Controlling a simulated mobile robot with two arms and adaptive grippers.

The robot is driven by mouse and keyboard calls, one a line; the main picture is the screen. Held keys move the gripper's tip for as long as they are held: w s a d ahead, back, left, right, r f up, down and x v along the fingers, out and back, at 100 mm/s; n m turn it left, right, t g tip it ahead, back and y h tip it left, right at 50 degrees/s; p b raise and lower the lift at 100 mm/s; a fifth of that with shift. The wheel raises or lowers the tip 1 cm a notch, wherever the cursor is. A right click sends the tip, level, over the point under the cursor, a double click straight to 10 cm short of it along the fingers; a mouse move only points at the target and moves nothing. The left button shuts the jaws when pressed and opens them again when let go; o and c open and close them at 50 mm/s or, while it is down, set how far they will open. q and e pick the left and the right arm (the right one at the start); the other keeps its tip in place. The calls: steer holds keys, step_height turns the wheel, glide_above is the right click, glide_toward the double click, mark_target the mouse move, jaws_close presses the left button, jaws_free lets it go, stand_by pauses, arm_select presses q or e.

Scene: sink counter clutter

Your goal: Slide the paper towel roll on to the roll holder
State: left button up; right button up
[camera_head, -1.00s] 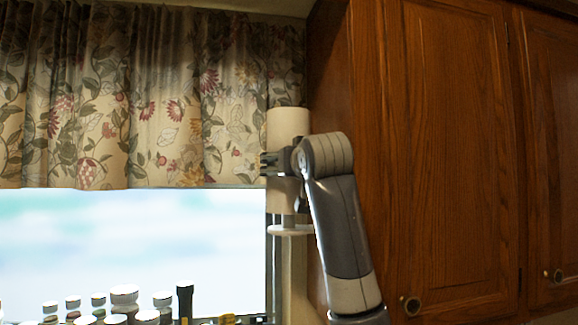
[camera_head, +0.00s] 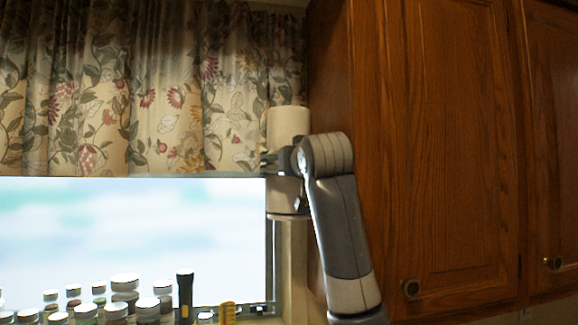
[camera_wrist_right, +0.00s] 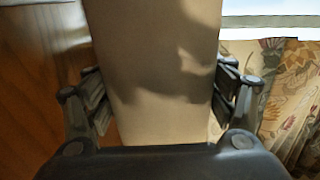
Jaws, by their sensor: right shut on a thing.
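The paper towel roll (camera_head: 289,122) stands upright by the right edge of the window, in front of the cabinet side. My right gripper (camera_head: 278,163) is shut around its middle from the side; the right wrist view shows the roll (camera_wrist_right: 155,75) between both fingers (camera_wrist_right: 160,105). The round plate of the roll holder (camera_head: 289,217) shows just under the roll's lower end, with almost no gap visible. The holder's post is hidden, and I cannot tell whether the roll rests on the plate. My left gripper is out of view.
Wooden cabinets (camera_head: 430,150) stand close on the right. A flowered curtain (camera_head: 130,90) hangs at the left above the window (camera_head: 120,230). Several lidded jars (camera_head: 124,285) and a dark flashlight-like object (camera_head: 185,295) stand at the lower left.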

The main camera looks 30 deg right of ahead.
steer(key=o, duration=1.2)
steer(key=v, duration=1.2)
steer(key=shift+f, duration=0.1)
